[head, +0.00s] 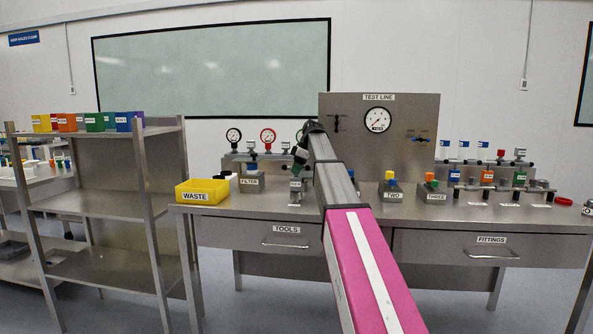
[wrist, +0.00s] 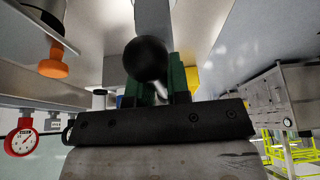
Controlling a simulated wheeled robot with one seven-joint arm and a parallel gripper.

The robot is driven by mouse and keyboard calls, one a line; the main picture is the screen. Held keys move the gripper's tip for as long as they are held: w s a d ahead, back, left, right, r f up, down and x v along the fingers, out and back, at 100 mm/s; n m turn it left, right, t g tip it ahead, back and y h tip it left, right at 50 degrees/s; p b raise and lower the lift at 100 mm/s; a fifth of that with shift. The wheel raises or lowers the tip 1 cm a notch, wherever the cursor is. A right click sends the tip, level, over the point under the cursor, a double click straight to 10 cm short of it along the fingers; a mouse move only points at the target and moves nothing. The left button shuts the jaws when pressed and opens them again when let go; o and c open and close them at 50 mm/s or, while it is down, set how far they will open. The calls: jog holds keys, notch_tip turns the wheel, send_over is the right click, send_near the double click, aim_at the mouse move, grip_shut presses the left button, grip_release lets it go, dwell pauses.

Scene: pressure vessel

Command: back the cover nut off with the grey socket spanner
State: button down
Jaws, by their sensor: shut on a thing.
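My gripper (wrist: 152,78) has its green fingers shut on a tool with a round black end (wrist: 145,58) and a grey shaft (wrist: 152,18), which I take to be the grey socket spanner. In the head view my gripper (head: 300,157) is over the bench, partly behind my arm. Just below it stands a small grey fitting (head: 297,187) on the bench. I cannot tell whether the tool touches it. The cover nut cannot be made out, and the tool's working end is hidden.
A yellow WASTE bin (head: 202,191) and the FILTER block (head: 252,183) stand to the left. The TEST LINE panel (head: 410,150) rises behind. Blocks TWO (head: 393,194) and THREE (head: 434,195) stand right of my arm. A red gauge (wrist: 21,141) shows in the wrist view.

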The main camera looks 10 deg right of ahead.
jog(key=shift+r, duration=3.55)
